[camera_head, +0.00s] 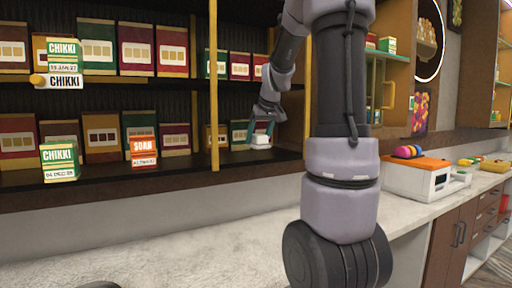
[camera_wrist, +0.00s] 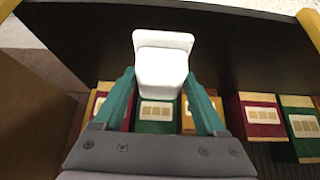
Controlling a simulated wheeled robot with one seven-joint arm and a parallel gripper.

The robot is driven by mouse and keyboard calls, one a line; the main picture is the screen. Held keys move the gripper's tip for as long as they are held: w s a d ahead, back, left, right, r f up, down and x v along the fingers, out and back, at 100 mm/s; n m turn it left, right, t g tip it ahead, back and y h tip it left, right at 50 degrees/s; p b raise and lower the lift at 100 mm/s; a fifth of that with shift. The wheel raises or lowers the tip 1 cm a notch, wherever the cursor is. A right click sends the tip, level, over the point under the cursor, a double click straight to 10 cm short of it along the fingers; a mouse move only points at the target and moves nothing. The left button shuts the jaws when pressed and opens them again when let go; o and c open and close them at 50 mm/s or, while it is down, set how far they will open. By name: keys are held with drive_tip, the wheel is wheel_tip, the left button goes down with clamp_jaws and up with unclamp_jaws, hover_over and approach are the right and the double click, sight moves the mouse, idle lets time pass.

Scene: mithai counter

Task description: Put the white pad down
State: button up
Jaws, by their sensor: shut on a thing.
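The white pad (camera_wrist: 163,62) is a small pale block with rounded corners, between the two teal fingers of my gripper (camera_wrist: 160,82) in the wrist view. My gripper is shut on it. In the head view the pad (camera_head: 261,141) shows as a small white shape at the right part of the lower shelf, under my gripper (camera_head: 262,128). Whether the pad touches the shelf board (camera_head: 200,166) cannot be told.
Several boxes (camera_wrist: 261,114) stand behind and beside my gripper on the shelf. A yellow post (camera_head: 213,85) is left of my gripper. An orange-topped white machine (camera_head: 420,176) stands on the counter at right. The pale counter (camera_head: 150,245) in front is largely clear.

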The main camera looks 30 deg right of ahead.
drive_tip(key=shift+w, duration=0.7)
drive_tip(key=shift+w+f, duration=0.1)
drive_tip(key=shift+f, duration=1.65)
drive_tip(key=o, duration=1.1)
drive_tip(key=shift+f, duration=0.1)
drive_tip(key=shift+o, duration=0.2)
drive_tip(key=v, duration=1.2)
drive_tip(key=s+a+f+m+y, duration=0.1)
drive_tip(key=s+a+f+m, duration=0.1)
drive_tip(key=s+a, duration=0.6)
drive_tip(key=s+a+f+m, duration=0.2)
drive_tip(key=s+a, duration=0.5)
drive_tip(key=s, duration=0.5)
drive_tip(key=shift+s+a+f+t+y, duration=0.3)
drive_tip(key=shift+a+f+y, duration=0.1)
drive_tip(key=shift+f, duration=0.25)
